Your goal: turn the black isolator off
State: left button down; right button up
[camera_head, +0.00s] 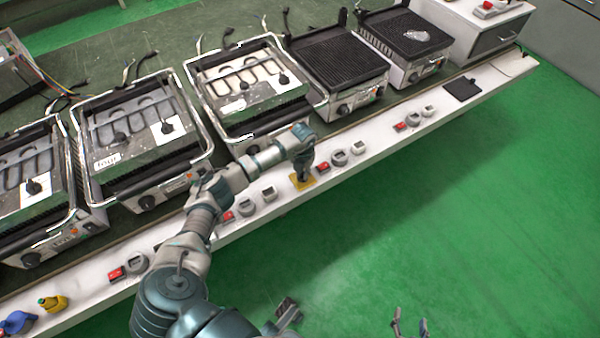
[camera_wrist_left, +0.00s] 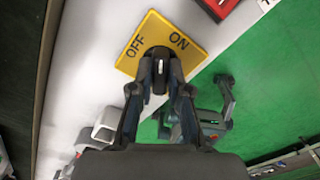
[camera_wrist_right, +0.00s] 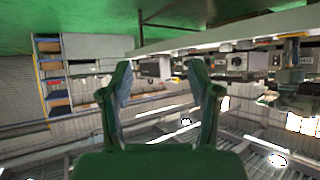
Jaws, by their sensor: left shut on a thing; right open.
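The black isolator is a black knob (camera_wrist_left: 160,54) on a yellow plate (camera_wrist_left: 184,38) marked OFF and ON; in the left wrist view OFF is at the plate's left and ON at its right. My left gripper (camera_wrist_left: 160,82) is shut on the knob, with a finger on each side. The knob's exact setting is hard to read, as the fingers cover much of it. In the head view the yellow plate (camera_head: 309,185) lies on the white front ledge, under my left gripper (camera_head: 304,174). My right gripper (camera_wrist_right: 158,76) is open and empty, away from the ledge.
Several grill units, such as one with heating elements (camera_head: 245,82), stand behind the white ledge (camera_head: 395,150). Red switches (camera_head: 324,167) and grey sockets (camera_head: 340,157) sit close beside the plate.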

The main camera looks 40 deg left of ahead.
pick_arm(q)
jog(key=n+p, duration=0.1)
jog(key=n, duration=0.1)
jog(key=r+n+p, duration=0.1)
jog(key=shift+w+a+n, duration=0.1)
jog(key=shift+w+n, duration=0.1)
jog(key=shift+n, duration=0.2)
jog(key=n+p, duration=0.2)
jog(key=shift+f+n, duration=0.1)
jog(key=shift+n, duration=0.3)
pick_arm(e)
jog(key=s+d+f+g+h, duration=0.1)
jog(key=s+d+f+g, duration=0.1)
jog(key=s+g, duration=0.35)
jog(key=s+d+f+g+h, duration=0.1)
jog(key=s+d+f+g, duration=0.15)
jog(key=s, duration=0.55)
pick_arm(q)
jog(key=n+p, duration=0.2)
jog(key=n, duration=0.1)
jog(key=shift+f, duration=0.1)
jog(key=shift+n+p, duration=0.35)
jog(key=shift+n, duration=0.55)
pick_arm(e)
notch_tip(320, 180, down, 8)
jog(key=g, duration=0.1)
jog(key=shift+w, duration=0.25)
jog(key=shift+d, duration=0.1)
